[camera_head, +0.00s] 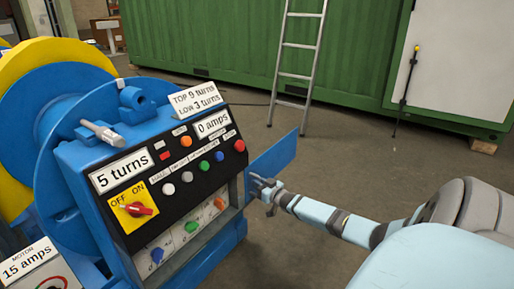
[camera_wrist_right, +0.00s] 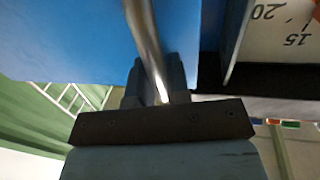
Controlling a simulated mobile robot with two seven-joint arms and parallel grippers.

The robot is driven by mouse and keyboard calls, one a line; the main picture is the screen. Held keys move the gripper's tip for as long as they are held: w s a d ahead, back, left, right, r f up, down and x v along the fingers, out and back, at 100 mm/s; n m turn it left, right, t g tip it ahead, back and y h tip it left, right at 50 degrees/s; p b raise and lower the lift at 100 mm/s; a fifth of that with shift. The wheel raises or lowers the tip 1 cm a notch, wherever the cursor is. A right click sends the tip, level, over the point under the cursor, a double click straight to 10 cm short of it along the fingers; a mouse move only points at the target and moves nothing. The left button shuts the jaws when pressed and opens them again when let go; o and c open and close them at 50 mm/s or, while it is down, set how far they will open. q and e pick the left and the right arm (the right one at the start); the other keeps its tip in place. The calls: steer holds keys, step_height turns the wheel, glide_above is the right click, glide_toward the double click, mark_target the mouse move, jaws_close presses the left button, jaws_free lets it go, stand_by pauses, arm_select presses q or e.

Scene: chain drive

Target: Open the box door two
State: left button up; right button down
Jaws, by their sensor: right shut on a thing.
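The blue box door (camera_head: 274,156) stands swung out from the right side of the blue control box (camera_head: 222,242). In the right wrist view, the door's blue face (camera_wrist_right: 62,38) fills the upper left. My right gripper (camera_head: 259,184) is at the door's near lower part. In the wrist view, the right gripper (camera_wrist_right: 155,82) is shut on a shiny metal bar (camera_wrist_right: 142,32), which looks like the door's handle. How the bar joins the door is hidden. A white dial panel (camera_wrist_right: 272,30) shows beside the door. My left gripper is out of view.
The box front has a red switch (camera_head: 136,209), several coloured buttons and lower dials. A ladder (camera_head: 298,62) leans on a green container (camera_head: 222,40) behind. The floor (camera_head: 350,150) right of the door is clear.

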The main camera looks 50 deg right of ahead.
steer(key=c, duration=1.1)
jaws_free()
steer(key=shift+s, duration=0.1)
arm_select(q)
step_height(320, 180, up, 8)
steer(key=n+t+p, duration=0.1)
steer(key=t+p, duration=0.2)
steer(key=p, duration=0.3)
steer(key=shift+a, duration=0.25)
arm_select(e)
steer(key=s+a, duration=0.1)
steer(key=s, duration=1.2)
steer(key=shift+s+a, duration=0.3)
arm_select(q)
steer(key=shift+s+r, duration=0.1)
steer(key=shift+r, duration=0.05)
